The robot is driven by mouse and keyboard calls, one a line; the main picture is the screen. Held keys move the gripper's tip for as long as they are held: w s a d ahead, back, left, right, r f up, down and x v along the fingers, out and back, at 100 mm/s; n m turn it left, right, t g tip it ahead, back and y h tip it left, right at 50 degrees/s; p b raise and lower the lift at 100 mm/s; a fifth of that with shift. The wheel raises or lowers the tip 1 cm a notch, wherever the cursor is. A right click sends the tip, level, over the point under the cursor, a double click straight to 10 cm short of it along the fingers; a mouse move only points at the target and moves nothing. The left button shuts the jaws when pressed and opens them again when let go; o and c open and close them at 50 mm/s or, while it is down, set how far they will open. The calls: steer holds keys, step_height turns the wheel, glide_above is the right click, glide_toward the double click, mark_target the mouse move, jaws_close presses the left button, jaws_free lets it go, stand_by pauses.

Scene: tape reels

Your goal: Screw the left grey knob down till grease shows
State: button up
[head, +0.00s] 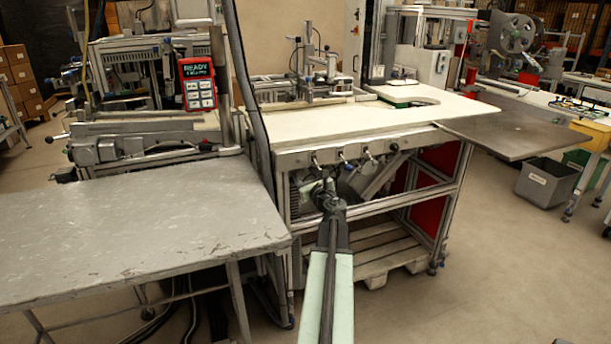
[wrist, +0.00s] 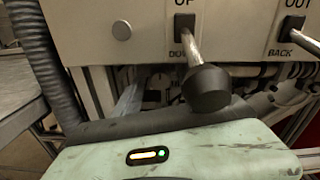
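A small round grey knob or cap (wrist: 122,30) sits on the pale front panel (wrist: 75,25) at the upper left of the wrist view. I cannot tell whether it is the task's left grey knob, and no grease shows. Right of it a metal lever with a black end (wrist: 208,88) sticks out from a slot marked UP and DOWN. My arm reaches toward this panel in the head view, with my gripper (head: 328,190) just below the panel's left part. Its fingers are too small to make out there. A pale green housing with lights fills the bottom of the wrist view.
A second lever (wrist: 301,38), marked OUT and BACK, is at the right. A ribbed grey hose (wrist: 42,60) runs down the left. The grey table (head: 130,230) stands left of my arm, and the white worktop (head: 340,118) lies above the panel.

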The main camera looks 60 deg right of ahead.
steer(key=c, duration=1)
steer(key=shift+s+d, duration=0.2)
steer(key=shift+d, duration=0.1)
jaws_close()
steer(key=shift+w+a, duration=0.15)
steer(key=shift+a, duration=0.1)
steer(key=shift+m, duration=0.4)
steer(key=m, duration=0.9)
steer(key=shift+m, duration=2.1)
